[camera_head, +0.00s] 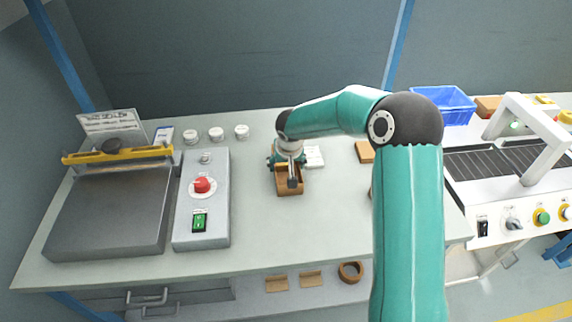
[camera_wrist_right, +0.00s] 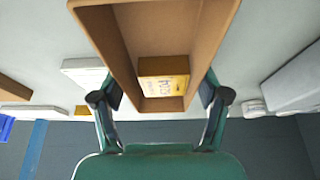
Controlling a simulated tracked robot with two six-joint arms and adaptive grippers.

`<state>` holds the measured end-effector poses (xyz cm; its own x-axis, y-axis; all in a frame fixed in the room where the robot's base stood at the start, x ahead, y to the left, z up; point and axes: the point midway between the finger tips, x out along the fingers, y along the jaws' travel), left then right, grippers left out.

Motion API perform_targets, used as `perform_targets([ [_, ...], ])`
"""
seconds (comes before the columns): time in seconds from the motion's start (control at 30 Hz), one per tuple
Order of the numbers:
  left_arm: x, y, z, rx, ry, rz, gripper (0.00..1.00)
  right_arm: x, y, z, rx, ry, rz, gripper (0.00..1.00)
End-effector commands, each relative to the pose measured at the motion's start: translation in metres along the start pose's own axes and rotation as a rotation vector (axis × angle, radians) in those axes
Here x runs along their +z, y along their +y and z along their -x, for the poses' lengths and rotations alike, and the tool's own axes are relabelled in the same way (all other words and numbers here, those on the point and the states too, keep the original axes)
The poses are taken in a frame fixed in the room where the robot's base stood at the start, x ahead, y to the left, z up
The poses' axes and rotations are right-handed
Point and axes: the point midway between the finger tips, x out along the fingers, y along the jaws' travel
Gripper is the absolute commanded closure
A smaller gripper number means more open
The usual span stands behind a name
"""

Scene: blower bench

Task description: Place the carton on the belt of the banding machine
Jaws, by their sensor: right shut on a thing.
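The carton (camera_head: 290,187) is an open-topped brown box near the middle of the bench. In the right wrist view the carton (camera_wrist_right: 112,45) stretches out between the fingers, with a small yellow printed box (camera_wrist_right: 163,75) inside it. My right gripper (camera_head: 288,163) is shut on the carton, one finger at each side wall; it also shows in the right wrist view (camera_wrist_right: 160,97). Whether the carton touches the bench is unclear. The banding machine (camera_head: 531,177) stands at the right, with a dark belt (camera_head: 475,163) and a white arch (camera_head: 545,130). My left gripper is out of view.
A blue crate (camera_head: 443,104) stands behind the banding machine. A grey control box (camera_head: 202,228) with a red button and a flat machine with a yellow bar (camera_head: 118,155) stand at the left. My right arm hides part of the bench between carton and belt.

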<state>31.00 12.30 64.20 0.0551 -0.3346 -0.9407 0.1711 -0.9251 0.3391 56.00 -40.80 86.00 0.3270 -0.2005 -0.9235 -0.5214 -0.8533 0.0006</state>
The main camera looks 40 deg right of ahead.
Motion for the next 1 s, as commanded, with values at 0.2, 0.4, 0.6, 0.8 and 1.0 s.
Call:
perform_targets([
  [0.2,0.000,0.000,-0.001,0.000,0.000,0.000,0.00,0.000,0.000,0.000,0.000,0.000,0.000,0.01],
  [0.4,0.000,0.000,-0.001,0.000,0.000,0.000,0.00,0.000,0.000,0.000,0.000,0.000,0.000,0.01],
  [0.6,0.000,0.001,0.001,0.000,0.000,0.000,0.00,-0.001,0.000,0.004,0.000,0.001,0.000,0.01],
  [0.8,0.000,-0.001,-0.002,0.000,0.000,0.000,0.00,-0.002,0.000,0.031,-0.001,0.005,0.000,0.01],
  [1.0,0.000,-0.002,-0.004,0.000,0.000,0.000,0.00,-0.001,0.000,0.072,-0.002,0.005,-0.001,0.01],
])
